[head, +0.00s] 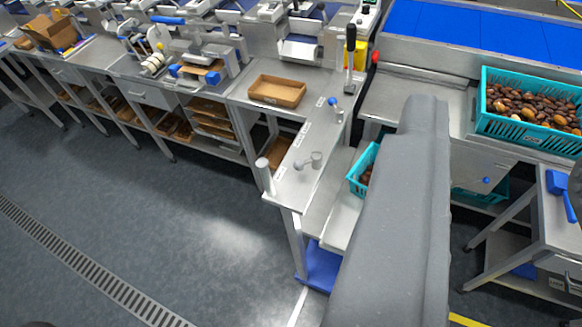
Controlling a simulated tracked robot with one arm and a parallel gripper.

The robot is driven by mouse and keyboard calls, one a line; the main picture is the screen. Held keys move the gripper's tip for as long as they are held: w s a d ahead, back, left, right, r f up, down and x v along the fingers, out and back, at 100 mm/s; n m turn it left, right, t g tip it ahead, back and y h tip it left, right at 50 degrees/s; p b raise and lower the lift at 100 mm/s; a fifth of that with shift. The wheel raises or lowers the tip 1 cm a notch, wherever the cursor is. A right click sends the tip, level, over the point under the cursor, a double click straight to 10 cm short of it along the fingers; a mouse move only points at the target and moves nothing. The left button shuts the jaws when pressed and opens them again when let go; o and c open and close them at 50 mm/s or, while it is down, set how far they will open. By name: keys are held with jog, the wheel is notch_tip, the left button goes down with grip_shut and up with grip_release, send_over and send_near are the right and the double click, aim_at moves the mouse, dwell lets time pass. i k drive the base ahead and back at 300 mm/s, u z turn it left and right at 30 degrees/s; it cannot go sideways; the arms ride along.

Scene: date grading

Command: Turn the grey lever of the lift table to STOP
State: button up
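A narrow light-grey panel (318,130) runs along the table end in the middle of the view. A short grey lever (312,160) sits on its near half, with a raised round end at the right. Small labels (300,134) lie along the panel, too small to read, so I cannot tell which setting the lever is at. A second, blue-knobbed lever (333,102) is at the far end. My gripper is not in view; only a broad grey link of my arm shows, to the right of the panel, hiding part of what lies behind it.
A grey post (265,176) stands at the panel's near left corner. A black-handled lever (350,48) rises behind. A teal crate (359,178) is partly hidden by my arm. A teal crate of dates (530,125) stands right. A cardboard tray (277,91) lies left. Open floor (170,235) is front left.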

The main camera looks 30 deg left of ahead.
aim_at(315, 159)
jog(key=u, duration=0.45)
jog(key=k, duration=1.1)
jog(key=u, duration=0.8)
jog(key=i, duration=1.8)
jog(key=z, duration=1.1)
jog(key=i, duration=0.35)
jog(key=z, duration=0.2)
